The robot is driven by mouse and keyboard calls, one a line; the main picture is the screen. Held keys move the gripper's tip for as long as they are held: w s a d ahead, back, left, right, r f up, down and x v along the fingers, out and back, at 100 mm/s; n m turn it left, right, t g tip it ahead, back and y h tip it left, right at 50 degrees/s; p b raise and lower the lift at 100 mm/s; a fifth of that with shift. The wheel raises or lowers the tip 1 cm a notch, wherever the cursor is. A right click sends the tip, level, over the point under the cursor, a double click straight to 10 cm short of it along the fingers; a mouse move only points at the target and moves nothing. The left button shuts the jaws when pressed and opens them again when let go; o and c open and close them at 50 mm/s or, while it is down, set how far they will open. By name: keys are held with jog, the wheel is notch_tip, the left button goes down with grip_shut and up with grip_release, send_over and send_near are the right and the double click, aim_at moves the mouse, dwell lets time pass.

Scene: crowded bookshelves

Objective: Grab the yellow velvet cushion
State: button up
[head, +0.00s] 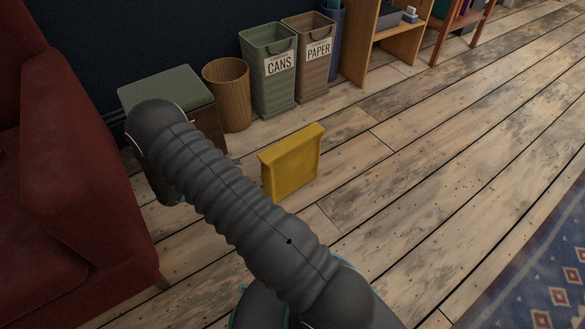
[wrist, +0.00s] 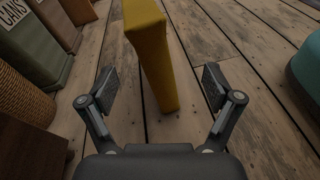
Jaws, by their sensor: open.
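The yellow velvet cushion (head: 292,163) stands upright on its edge on the plank floor in the head view, right of my arm. In the wrist view the cushion (wrist: 153,55) shows edge-on, rising from the floor ahead of my gripper. My gripper (wrist: 160,88) is open, with one finger to the left and one to the right of the cushion's near edge. Both fingers look apart from it, with nothing held. In the head view the gripper is hidden behind my own arm.
A red sofa (head: 75,190) stands at the left. A green-topped box (head: 168,90), a wicker basket (head: 228,92), a green cans bin (head: 270,72) and a brown paper bin (head: 312,60) line the wall. Open floor lies right of the cushion, with a blue patterned rug (head: 535,270) beyond.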

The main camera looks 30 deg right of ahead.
notch_tip(320, 180, down, 11)
jog(key=n+t+h, duration=0.2)
jog(key=n+t, duration=0.1)
jog(key=n, duration=0.1)
jog(key=b, duration=0.1)
send_near(292, 166)
jog(key=w+d+f, duration=0.2)
jog(key=f, duration=0.1)
jog(key=w+d+f, duration=0.1)
jog(key=d, duration=0.1)
jog(key=shift+f, duration=0.35)
jog(key=c, duration=1.2)
